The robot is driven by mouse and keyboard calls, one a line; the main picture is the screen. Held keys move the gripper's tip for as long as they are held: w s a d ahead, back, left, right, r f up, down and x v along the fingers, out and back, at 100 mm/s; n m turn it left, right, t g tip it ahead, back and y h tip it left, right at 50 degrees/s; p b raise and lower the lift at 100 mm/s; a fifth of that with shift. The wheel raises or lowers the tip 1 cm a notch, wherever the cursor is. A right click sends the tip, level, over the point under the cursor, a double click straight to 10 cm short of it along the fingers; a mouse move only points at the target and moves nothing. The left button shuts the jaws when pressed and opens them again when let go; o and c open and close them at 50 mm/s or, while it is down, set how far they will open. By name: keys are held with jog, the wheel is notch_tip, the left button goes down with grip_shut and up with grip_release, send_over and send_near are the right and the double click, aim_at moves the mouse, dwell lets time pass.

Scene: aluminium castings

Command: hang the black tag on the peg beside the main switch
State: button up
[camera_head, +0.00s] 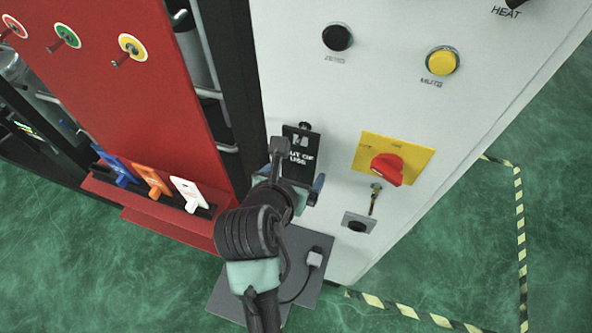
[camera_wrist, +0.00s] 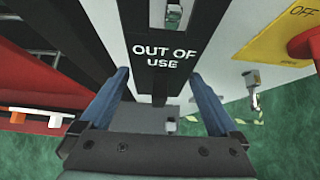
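The black tag (camera_head: 301,157), lettered "OUT OF USE", is upright against the white cabinet face, left of the main switch. The main switch is a red knob (camera_head: 387,169) on a yellow plate (camera_head: 415,157). A small dark peg end (camera_head: 305,126) shows at the tag's top edge. The tag has an opening near its top; I cannot tell whether the peg passes through it. My gripper (camera_head: 299,166) is in front of the tag. In the wrist view my gripper (camera_wrist: 158,77) is open, its blue fingers apart on either side of the tag (camera_wrist: 165,75).
A red board (camera_head: 130,90) with round coloured labels and pegs stands left. Blue, orange and white tags (camera_head: 190,194) stand along its base. A key-like metal piece (camera_head: 375,197) hangs below the switch. Black and yellow push buttons (camera_head: 442,61) are above. Green floor (camera_head: 450,250) is clear at right.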

jog(key=v, duration=1.3)
jog(key=shift+b, duration=0.3)
jog(key=shift+w, duration=0.1)
jog(key=w+r+m+t+b, duration=0.2)
jog(key=w+r+m+b, duration=0.1)
jog(key=r+m, duration=0.1)
jog(key=w+r+m+t+y+b, duration=0.1)
jog(key=w+r+m+t+b, duration=0.2)
jog(key=m, duration=0.3)
jog(key=w+r+m+t+y+b, duration=0.1)
jog(key=w+r+m+t+b, duration=0.1)
jog(key=w+r+m+t, duration=0.1)
jog(key=shift+w+a+r+m+b, duration=0.15)
jog(key=shift+r+m+b, duration=0.05)
jog(key=shift+r+m, duration=0.25)
jog(key=shift+w+a+r+m+b, duration=0.1)
jog(key=shift+w+r+m+b, duration=0.1)
jog(key=shift+r+m, duration=0.25)
jog(key=s+d+r+m+t+b, duration=0.1)
jog(key=s+r+m+t+b, duration=0.1)
jog(key=r+m, duration=0.3)
jog(key=s+d+r+m+t+b, duration=0.1)
jog(key=s+r+m+t+b, duration=0.1)
jog(key=r+m, duration=0.4)
jog(key=s+d+r+m+t+y+b, duration=0.1)
jog(key=s+d+r+m+t+b, duration=0.1)
jog(key=r+m+t, duration=0.4)
jog(key=shift+s+m+b, duration=0.3)
jog(key=shift+s+b, duration=0.2)
jog(key=shift+b, duration=0.55)
